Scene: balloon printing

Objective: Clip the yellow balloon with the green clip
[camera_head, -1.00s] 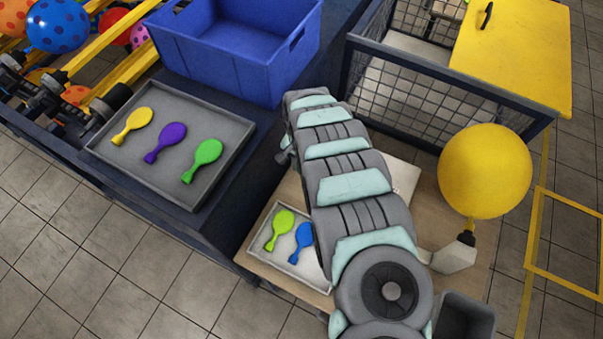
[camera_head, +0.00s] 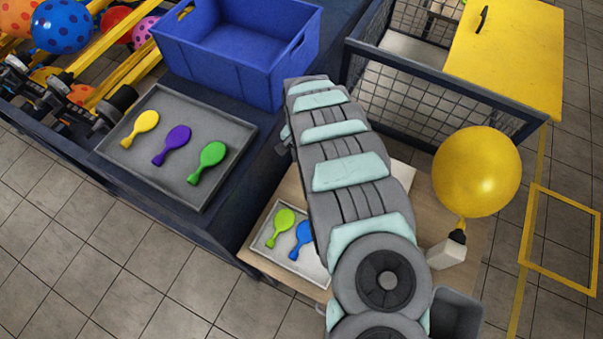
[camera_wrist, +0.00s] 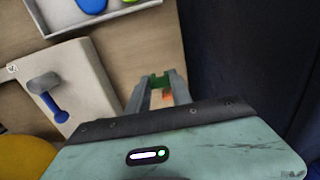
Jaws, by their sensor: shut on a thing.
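The yellow balloon (camera_head: 477,170) is round and inflated, standing above a black nozzle (camera_head: 457,236) on a pale block at the right of the head view. A yellow curve, likely the balloon, shows at the lower left of the wrist view (camera_wrist: 22,158). My gripper (camera_wrist: 160,84) is shut on the green clip (camera_wrist: 159,81), a small green piece between its fingertips. A small orange patch shows just below it. In the head view my arm hides the clip and most of the gripper. The gripper is apart from the balloon.
A pale board (camera_wrist: 62,88) with a blue and grey piece lies beside the gripper. A small tray (camera_head: 260,243) holds green and blue flat balloons. A grey tray (camera_head: 150,183), blue crate (camera_head: 235,55), mesh cage (camera_head: 415,95) and dark bin (camera_head: 455,310) surround the wooden table.

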